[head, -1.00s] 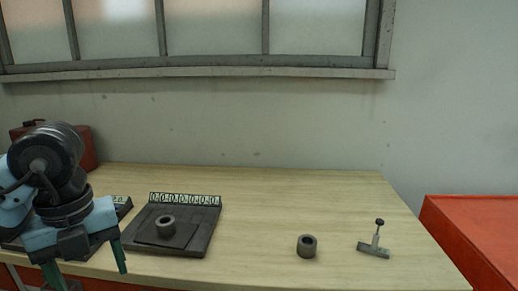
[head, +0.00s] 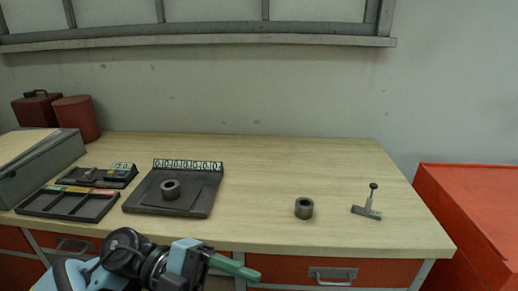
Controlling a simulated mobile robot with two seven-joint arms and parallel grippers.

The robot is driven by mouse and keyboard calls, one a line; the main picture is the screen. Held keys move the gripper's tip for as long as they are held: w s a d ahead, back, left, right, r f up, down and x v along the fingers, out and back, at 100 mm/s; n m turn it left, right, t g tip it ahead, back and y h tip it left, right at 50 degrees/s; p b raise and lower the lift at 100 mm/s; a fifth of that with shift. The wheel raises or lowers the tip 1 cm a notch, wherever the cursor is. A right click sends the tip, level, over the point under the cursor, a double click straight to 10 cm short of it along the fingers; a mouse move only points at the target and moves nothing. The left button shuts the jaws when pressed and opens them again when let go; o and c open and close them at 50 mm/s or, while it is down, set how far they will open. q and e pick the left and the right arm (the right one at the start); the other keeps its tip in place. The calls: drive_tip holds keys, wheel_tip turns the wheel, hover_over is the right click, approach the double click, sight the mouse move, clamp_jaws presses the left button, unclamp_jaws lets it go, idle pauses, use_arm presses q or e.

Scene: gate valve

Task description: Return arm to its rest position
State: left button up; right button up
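My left gripper (head: 240,268) is low in front of the workbench's front edge, with its green fingers pointing right. The fingers overlap from this side, so their opening is hidden; I see no part at the tips. A dark square fixture plate (head: 140,207) with a numbered strip lies left of centre on the bench, and a grey ring (head: 170,190) sits on it. Another grey ring (head: 304,208) stands on the bare bench top. My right gripper is not in view.
The wooden workbench (head: 265,165) is clear in the middle and at the back. A black divided tray (head: 68,203), a small parts tray (head: 118,180), a grey sloped box (head: 50,165) and red containers (head: 76,120) fill its left side. A red cabinet (head: 470,215) stands right.

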use_arm(q)
drive_tip(key=w+a+f+n+t+h, duration=0.2)
drive_tip(key=w+f+n+t, duration=0.1)
drive_tip(key=n+t, duration=0.65)
drive_tip(key=w+a+f+n+t+h, duration=0.1)
drive_tip(key=w+f+n+t, duration=0.2)
drive_tip(key=n+t, duration=0.6)
drive_tip(key=a+f+n+t+y, duration=0.55)
drive_tip(key=f+n+y, duration=0.25)
drive_tip(key=f+y, duration=0.3)
drive_tip(key=s+a+f+n+g+y, duration=0.2)
drive_tip(key=s+a+f+g+y, duration=0.1)
drive_tip(key=s+f, duration=0.7)
drive_tip(key=s+a+f+n+g+y+p, duration=0.1)
drive_tip(key=s+a+f+g, duration=0.4)
drive_tip(key=s+f, duration=0.6)
drive_tip(key=f+n+y, duration=0.1)
drive_tip(key=y, duration=0.1)
drive_tip(key=shift+s+f+n+g+y, duration=0.15)
drive_tip(key=shift+f+n+g+y, duration=0.05)
drive_tip(key=shift+n+g+y, duration=0.15)
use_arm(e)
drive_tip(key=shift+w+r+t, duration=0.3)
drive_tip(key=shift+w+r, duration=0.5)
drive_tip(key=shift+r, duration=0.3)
